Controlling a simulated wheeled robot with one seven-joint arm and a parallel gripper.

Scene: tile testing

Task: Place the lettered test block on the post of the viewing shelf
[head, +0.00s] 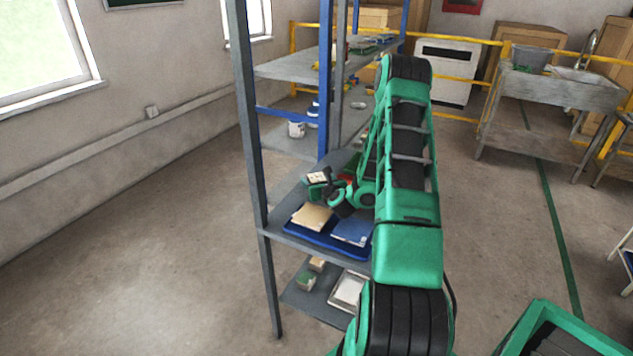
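A small pale block (317,177) with dark marks, which looks like the lettered test block, sits at the tip of my gripper (319,186). The gripper appears shut on it and holds it slightly tilted above the blue tray, at the left part of the shelf unit's middle board (280,218). The marks are too small to read. I cannot make out the post; my arm hides the right part of this board.
A blue tray (316,240) under the gripper holds a tan tile (312,217) and a blue tile (352,229). Grey uprights (252,140) and a blue upright (324,100) stand close by. A metal tray (348,290) lies below. Floor at left is clear.

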